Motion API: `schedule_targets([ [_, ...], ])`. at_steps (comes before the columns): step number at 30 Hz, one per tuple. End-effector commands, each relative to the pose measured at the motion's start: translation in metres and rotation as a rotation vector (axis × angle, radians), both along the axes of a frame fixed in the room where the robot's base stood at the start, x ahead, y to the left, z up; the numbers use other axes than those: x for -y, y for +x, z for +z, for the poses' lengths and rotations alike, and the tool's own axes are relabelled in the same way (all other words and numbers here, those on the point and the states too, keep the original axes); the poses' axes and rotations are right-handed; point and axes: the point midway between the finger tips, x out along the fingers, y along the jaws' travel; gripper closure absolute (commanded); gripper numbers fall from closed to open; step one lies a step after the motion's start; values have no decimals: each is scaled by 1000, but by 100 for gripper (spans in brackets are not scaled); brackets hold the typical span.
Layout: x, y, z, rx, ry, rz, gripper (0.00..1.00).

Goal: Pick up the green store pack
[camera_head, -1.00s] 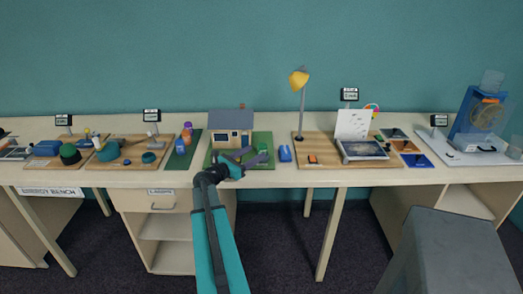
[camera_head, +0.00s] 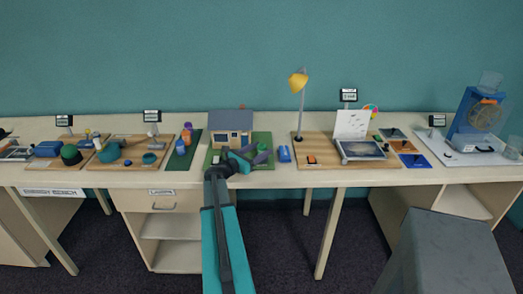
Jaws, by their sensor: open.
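The green store pack (camera_head: 262,147) is a small green block on the green mat (camera_head: 263,137), just right of the model house (camera_head: 232,128). My gripper (camera_head: 260,156) reaches over the front of the mat from the lower left, its fingers pointing right. The fingers are apart, with the pack at or close to their tips. They hide part of it, and I cannot tell whether they touch it.
A dark green mat (camera_head: 174,160) with small bottles lies to the left.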

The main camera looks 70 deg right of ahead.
Motion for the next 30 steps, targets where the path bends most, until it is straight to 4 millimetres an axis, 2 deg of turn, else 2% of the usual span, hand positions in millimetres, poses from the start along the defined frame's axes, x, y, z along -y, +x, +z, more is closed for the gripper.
schedule_targets([
  [5,11,-4,0,0,0,1,46],
  [21,11,-4,0,0,0,2,46],
  [22,11,-4,0,0,0,2,48],
  [30,11,-4,0,0,0,2,91],
])
